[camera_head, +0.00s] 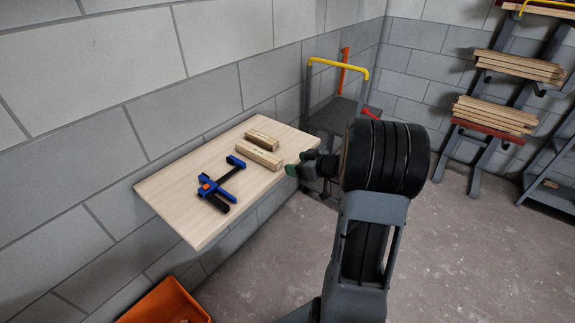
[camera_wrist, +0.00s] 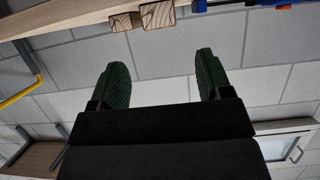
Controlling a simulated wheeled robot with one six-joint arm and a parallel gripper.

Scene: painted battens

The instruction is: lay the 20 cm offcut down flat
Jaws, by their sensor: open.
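Two pale wooden offcuts lie side by side on a wall-side wooden board: a nearer, longer one (camera_head: 258,156) and a shorter one behind it (camera_head: 263,139). Both have small dark marks, too small to read, so I cannot tell which is the 20 cm offcut or whether either rests on edge. My gripper (camera_head: 293,170) is just off the board's right edge, near the longer offcut's end and apart from it. In the wrist view, two offcut ends (camera_wrist: 157,15) (camera_wrist: 125,21) show at the top, beyond my open, empty green-padded fingers (camera_wrist: 163,76).
The board (camera_head: 175,187) also bears a blue and black clamp (camera_head: 220,185), left of the offcuts. A block wall runs behind it. A grey trolley with a yellow handle (camera_head: 338,65) stands beyond. An orange bin (camera_head: 168,303) is below left. Racks with battens (camera_head: 497,113) stand far right.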

